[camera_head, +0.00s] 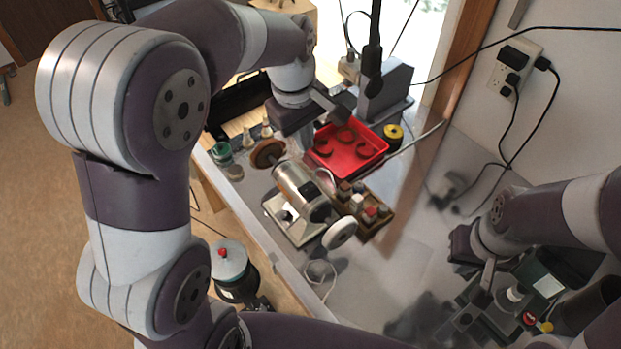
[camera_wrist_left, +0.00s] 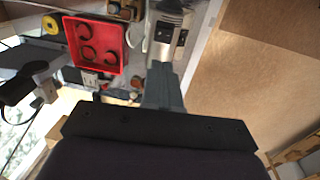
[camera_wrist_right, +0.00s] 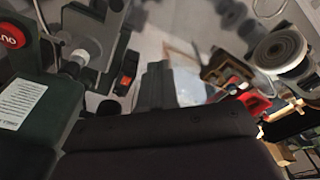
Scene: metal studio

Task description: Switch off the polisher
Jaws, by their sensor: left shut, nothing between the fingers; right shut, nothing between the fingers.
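The polisher (camera_head: 297,188) stands on the metal bench, with a brown wheel (camera_head: 268,153) at its far end and a white wheel (camera_head: 340,233) at its near end. Its light base (camera_head: 290,222) carries a small dark switch (camera_head: 286,215). In the left wrist view the polisher body (camera_wrist_left: 166,25) is just beyond the fingertips. My right gripper (camera_head: 485,294) is shut and empty, far right of the polisher. The white wheel shows in the right wrist view (camera_wrist_right: 279,50).
A red tray (camera_head: 372,141) with dark curved pieces lies behind the polisher. A wooden box (camera_head: 378,227) of coloured blocks stands close to its right. A yellow spool (camera_head: 393,132) and green jar (camera_head: 221,152) are nearby. A dark machine (camera_head: 545,285) is beside my right gripper.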

